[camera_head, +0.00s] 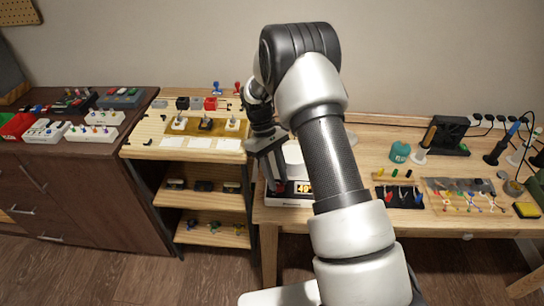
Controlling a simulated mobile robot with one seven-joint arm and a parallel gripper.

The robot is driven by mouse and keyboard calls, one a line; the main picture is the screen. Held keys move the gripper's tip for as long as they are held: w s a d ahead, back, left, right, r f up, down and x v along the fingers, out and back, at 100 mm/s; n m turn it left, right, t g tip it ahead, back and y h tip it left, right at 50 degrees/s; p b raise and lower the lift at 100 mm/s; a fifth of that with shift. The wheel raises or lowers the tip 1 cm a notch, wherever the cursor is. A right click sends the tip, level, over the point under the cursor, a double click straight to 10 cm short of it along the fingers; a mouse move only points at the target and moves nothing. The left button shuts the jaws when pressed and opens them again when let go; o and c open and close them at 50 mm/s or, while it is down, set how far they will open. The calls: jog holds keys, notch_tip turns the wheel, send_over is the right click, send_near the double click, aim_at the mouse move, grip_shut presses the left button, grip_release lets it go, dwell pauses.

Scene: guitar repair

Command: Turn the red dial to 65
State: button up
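A white device (287,201) stands near the left front of the light wooden workbench. Its small lit display (303,187) appears to read 49. A small patch of red shows beside the display, at my fingertips; it may be the red dial, but it is mostly hidden. My gripper (276,184) points down at the left part of the device front, over this spot. I cannot tell whether the fingers touch the dial or how far apart they are. My arm hides part of the device.
A wooden shelf unit (187,145) with switches on top stands left of the bench. A dark cabinet (80,190) with pedals is farther left. A teal jar (399,152), a black stand (446,135) and tools lie on the bench's right side.

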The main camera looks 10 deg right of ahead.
jog(key=p+v, duration=0.1)
jog(key=v, duration=1.5)
jog(key=shift+r, duration=0.35)
jog(key=s+d+r+m+t+p, duration=0.1)
jog(key=s+r, duration=0.2)
jog(key=r, duration=0.4)
jog(key=s+r+m+t+y+p, duration=0.1)
jog(key=s+r+t+p, duration=0.1)
jog(key=s+r, duration=0.35)
jog(key=s+d+r+m+t+p, duration=0.1)
jog(key=s+r, duration=0.1)
jog(key=r, duration=0.6)
jog(key=s+r+m+t+p, duration=0.2)
jog(key=s+t, duration=0.1)
jog(key=s, duration=0.6)
jog(key=s+d+r+m+t+y+p, duration=0.1)
jog(key=s+r+t+p, duration=0.1)
jog(key=s, duration=0.8)
jog(key=shift+s+r+m+t+p, duration=0.25)
jog(key=shift+s+m+t+p, duration=0.05)
jog(key=shift+m+t, duration=0.1)
